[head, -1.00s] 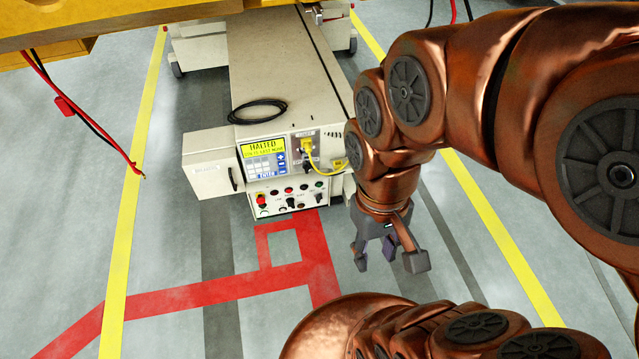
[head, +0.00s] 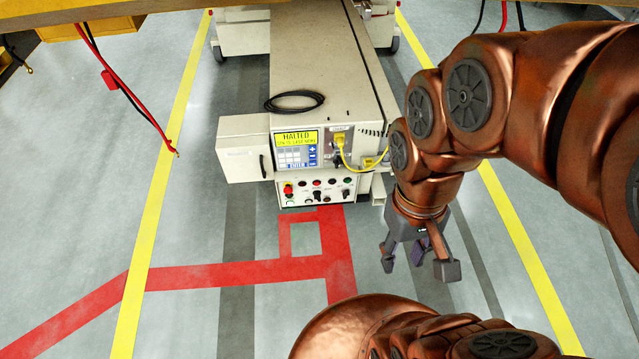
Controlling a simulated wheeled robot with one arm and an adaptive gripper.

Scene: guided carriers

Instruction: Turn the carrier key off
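The carrier (head: 318,70) is a long, low cream machine in the upper middle of the head view. Its front has a yellow display (head: 296,137) reading "HALTED" above a keypad. Below is a control panel (head: 300,200) with a red knob, several small buttons and dark switches. The key is too small to pick out with certainty; a dark switch (head: 318,196) shows near the panel's middle. My gripper (head: 417,266) hangs to the right of the panel and nearer to me, fingers spread, empty and touching nothing.
A yellow cable (head: 345,155) loops on the carrier's front, and a black cable coil (head: 294,101) lies on top. A cabinet door (head: 243,158) stands out at left. Red and black leads (head: 125,90) hang at upper left. The floor before the panel is clear, with red tape (head: 225,274).

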